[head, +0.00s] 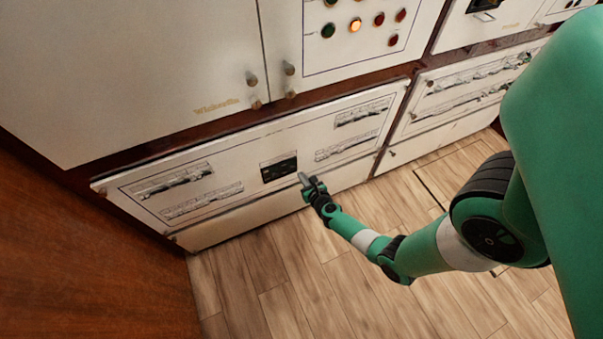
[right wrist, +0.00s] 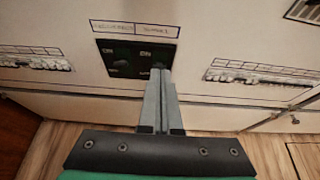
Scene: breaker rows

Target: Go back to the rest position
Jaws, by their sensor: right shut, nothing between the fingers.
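My right gripper (head: 304,179) is shut and empty. Its arm reaches in from the right of the head view, low in front of the lower cabinet panel. The fingertips are at the lower right of a small black breaker switch block (head: 279,169); I cannot tell whether they touch it. In the right wrist view the shut fingers (right wrist: 159,75) overlap the lower right part of the black block (right wrist: 124,59), which has switches marked ON. My left gripper is not in the head view.
Rows of breakers (head: 172,181) sit on both sides of the block on the white panel. Above are cabinet doors with knobs (head: 251,79) and a panel of coloured lamps (head: 355,25). A brown wooden surface (head: 80,260) stands at the left. The wooden floor (head: 300,290) is clear.

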